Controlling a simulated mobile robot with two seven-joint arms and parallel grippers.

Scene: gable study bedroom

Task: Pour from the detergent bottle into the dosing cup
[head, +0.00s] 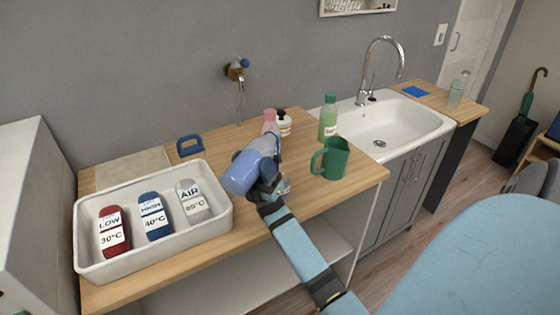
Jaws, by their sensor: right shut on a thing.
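My right gripper (262,172) is over the wooden counter and shut on a periwinkle-blue container (242,174), which looks like the detergent bottle. The container is tilted, its broad blue end toward the lower left. Its other end is partly covered by the gripper. A green mug with a handle (336,160) stands upright on the counter to the right of the gripper, apart from it. I cannot tell whether this mug is the dosing cup; no other cup is clear, and the spot behind my gripper is hidden. My left gripper is not in view.
A white tray (160,245) with red, blue and grey labelled pieces is at the left. A pink bottle (270,120), a white bottle (285,125) and a green-capped bottle (328,118) stand behind. A white sink (425,121) is at the right. The counter's front right is bare.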

